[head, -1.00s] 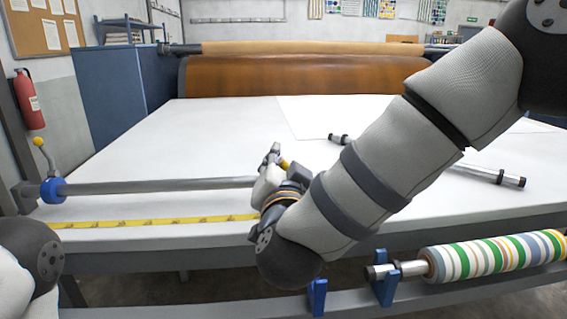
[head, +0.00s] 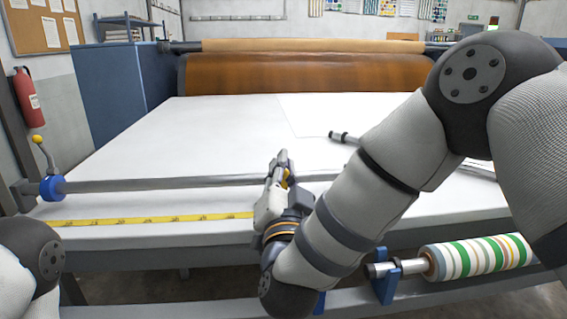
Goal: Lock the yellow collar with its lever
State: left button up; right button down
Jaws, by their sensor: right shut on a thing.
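My right gripper (head: 280,163) stands over the long grey bar (head: 160,184) near the middle of the table's front. It is shut. A small yellow part (head: 288,178) shows beside its fingers at about bar height. The yellow collar and its lever are mostly hidden by the gripper, so I cannot tell how far the lever is turned. A blue collar (head: 53,188) sits on the bar's left end, with a lever (head: 43,155) standing up and ending in a yellow ball. My left gripper is out of view.
A yellow measuring tape (head: 150,219) runs along the front edge of the white table (head: 200,130). A loose rod (head: 345,138) lies farther back, partly behind my arm. A striped roll (head: 480,258) rests in a blue bracket (head: 383,285) below. The table's left middle is clear.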

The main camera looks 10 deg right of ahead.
jog(key=c, duration=1.7)
grip_release()
jog(key=v, duration=0.7)
jog(key=shift+s, duration=0.3)
